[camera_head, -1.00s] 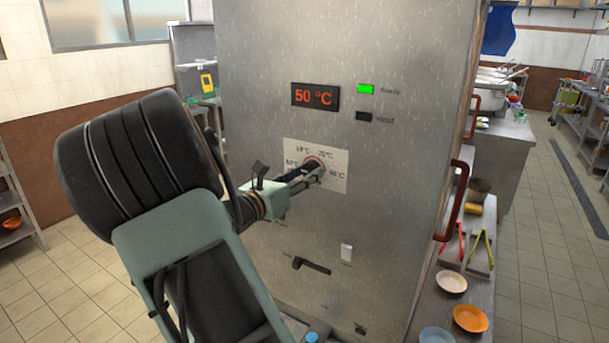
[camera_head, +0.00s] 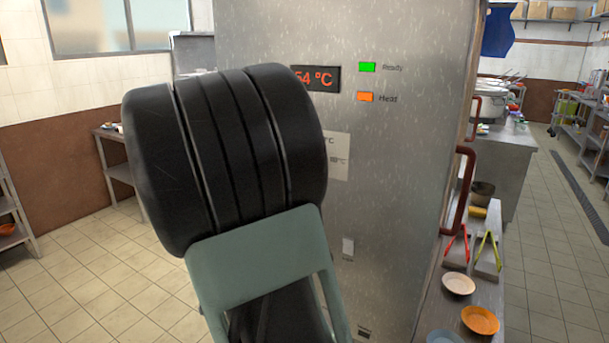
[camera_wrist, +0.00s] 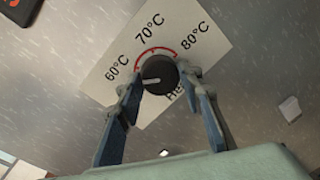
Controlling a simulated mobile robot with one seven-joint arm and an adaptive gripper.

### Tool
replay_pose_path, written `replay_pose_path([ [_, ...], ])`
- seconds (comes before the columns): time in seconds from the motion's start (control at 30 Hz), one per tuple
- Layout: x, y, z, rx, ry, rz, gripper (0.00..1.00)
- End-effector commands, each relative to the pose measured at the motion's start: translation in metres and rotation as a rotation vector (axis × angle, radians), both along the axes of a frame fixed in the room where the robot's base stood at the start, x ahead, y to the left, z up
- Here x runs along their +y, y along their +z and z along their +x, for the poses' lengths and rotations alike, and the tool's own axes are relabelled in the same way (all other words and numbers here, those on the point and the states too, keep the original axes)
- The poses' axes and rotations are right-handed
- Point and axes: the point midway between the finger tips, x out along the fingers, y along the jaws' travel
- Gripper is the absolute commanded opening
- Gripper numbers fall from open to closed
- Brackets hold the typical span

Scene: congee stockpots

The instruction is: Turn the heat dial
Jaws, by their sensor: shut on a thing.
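The heat dial (camera_wrist: 158,72) is a dark round knob on a white label plate (camera_wrist: 208,32) marked 60°C, 70°C and 80°C, with a red arc. Its pale pointer line points to the left in the wrist picture, near the 60°C side. My gripper (camera_wrist: 162,76) is shut on the dial, one finger on each side of it. In the head view my arm hides the dial and gripper; only the plate's right part (camera_head: 339,157) shows. The red display (camera_head: 316,78) reads 54 °C. The green lamp (camera_head: 367,67) and orange lamp (camera_head: 365,97) are lit.
The tall steel cabinet (camera_head: 410,200) carries the panel, with a red-brown handle (camera_head: 459,190) on its right side. A counter at the right holds tongs (camera_head: 486,250) and bowls (camera_head: 480,320). Tiled floor (camera_head: 100,270) lies open at the left.

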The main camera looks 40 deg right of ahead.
Motion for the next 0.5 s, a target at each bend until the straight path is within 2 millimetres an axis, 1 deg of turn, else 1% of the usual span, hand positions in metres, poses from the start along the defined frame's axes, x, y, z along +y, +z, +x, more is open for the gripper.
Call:
replay_pose_path([
  [0.03,-0.0006,-0.0064,-0.0007,-0.041,-0.001,0.016,0.10],
  [0.3,-0.0005,-0.0043,-0.0007,-0.209,0.000,0.087,0.10],
  [0.5,-0.0003,-0.0024,-0.0007,-0.280,0.001,0.117,0.10],
])
